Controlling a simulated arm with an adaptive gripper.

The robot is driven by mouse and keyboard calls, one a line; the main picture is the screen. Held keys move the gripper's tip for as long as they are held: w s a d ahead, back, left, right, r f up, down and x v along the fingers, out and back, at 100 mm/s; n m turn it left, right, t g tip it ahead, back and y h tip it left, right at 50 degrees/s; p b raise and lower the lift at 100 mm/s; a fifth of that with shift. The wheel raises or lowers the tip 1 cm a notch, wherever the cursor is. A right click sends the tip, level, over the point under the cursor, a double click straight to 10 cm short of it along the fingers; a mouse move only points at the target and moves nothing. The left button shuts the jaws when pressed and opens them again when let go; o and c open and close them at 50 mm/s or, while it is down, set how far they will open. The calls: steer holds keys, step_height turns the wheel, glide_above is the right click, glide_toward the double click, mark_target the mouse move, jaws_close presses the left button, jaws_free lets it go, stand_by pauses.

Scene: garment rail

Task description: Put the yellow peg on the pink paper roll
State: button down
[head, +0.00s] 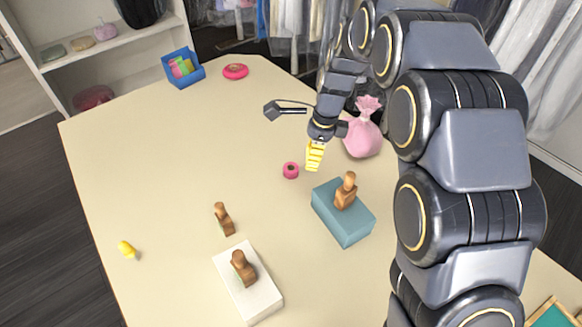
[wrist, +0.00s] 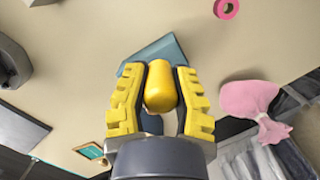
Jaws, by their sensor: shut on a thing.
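The yellow peg (wrist: 160,87) is held between the yellow fingers of my gripper (wrist: 160,100), its rounded end showing in the wrist view. In the head view my gripper (head: 314,158) points down above the table, and the peg cannot be told apart from the fingers. The pink paper roll (head: 290,170) stands on the table just left of and below my gripper in the head view. In the wrist view the roll (wrist: 226,8) is at the top edge, apart from the peg, with its dark hole showing.
A teal block (head: 342,225) bearing a wooden figure is near my gripper. A pink sack (head: 363,135) stands close on the right. A white block (head: 262,297), a wooden figure (head: 224,219), a small yellow object (head: 126,249), a pink ring (head: 235,71) and a blue bin (head: 200,73) are farther off.

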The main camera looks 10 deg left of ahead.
steer(key=a, duration=0.2)
glide_above(290, 168)
step_height(290, 168, down, 15)
steer(key=shift+s+d+r, duration=0.15)
steer(key=shift+r, duration=0.05)
steer(key=shift+f, duration=0.3)
steer(key=shift+w+f, duration=0.2)
steer(key=shift+f, duration=1.25)
steer(key=c, duration=1)
jaws_free()
steer(key=shift+f, duration=0.15)
steer(key=shift+o, duration=0.2)
